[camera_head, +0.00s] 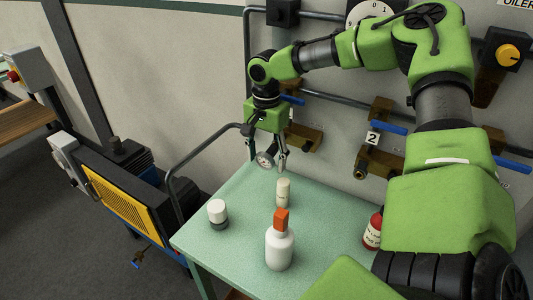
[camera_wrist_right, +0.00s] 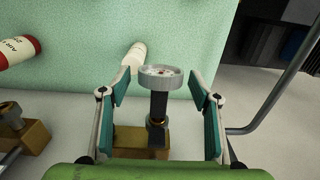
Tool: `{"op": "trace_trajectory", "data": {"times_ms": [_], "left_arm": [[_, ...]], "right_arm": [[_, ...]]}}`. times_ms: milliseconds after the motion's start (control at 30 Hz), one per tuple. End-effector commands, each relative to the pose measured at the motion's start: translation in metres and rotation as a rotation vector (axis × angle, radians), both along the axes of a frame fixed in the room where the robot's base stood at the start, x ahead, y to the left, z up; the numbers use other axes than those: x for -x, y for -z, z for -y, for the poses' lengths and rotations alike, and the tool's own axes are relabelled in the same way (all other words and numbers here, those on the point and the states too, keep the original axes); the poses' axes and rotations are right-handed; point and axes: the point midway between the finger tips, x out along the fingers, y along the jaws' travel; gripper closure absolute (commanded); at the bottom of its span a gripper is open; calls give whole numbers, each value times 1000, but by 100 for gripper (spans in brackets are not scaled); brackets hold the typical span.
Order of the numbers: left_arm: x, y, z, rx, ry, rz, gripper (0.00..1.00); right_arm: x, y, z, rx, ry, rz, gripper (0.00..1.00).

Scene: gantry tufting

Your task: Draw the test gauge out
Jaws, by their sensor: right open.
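The test gauge (camera_wrist_right: 160,76) has a round grey rim, a pale face and a dark stem (camera_wrist_right: 158,104). In the right wrist view its stem stands in a brass fitting (camera_wrist_right: 140,139). My right gripper (camera_wrist_right: 160,88) is open, with one finger on each side of the gauge and a gap on both sides. In the head view the gauge (camera_head: 265,160) shows at the fingers of my right gripper (camera_head: 273,158), above the far edge of the green table; the gripper hides its fitting there. My left gripper is not in view.
The green table (camera_head: 245,215) bears a white bottle with an orange cap (camera_head: 279,248), a white-capped jar (camera_head: 217,213), a cream bottle (camera_head: 283,192) and a red bottle (camera_head: 373,232). Pipes and blue-handled valves (camera_head: 388,127) line the wall. A bent rail (camera_head: 190,155) stands left.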

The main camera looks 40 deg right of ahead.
Motion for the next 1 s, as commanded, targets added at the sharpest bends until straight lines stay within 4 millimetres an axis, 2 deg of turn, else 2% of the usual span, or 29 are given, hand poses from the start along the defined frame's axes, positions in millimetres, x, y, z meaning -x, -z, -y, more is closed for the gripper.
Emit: {"op": "trace_trajectory", "data": {"times_ms": [67, 200, 233, 300, 333, 400, 1000], "left_arm": [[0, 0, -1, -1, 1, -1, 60], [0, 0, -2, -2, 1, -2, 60], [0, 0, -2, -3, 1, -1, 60], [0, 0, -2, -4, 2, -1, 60], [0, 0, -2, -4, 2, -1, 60], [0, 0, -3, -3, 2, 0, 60], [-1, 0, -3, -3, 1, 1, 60]], "right_arm": [[0, 0, 0, 0, 0, 0, 46], [0, 0, 0, 0, 0, 0, 82], [0, 0, 0, 0, 0, 0, 85], [0, 0, 0, 0, 0, 0, 86], [0, 0, 0, 0, 0, 0, 71], [0, 0, 0, 0, 0, 0, 88], [4, -1, -13, 0, -2, 0, 89]]}}
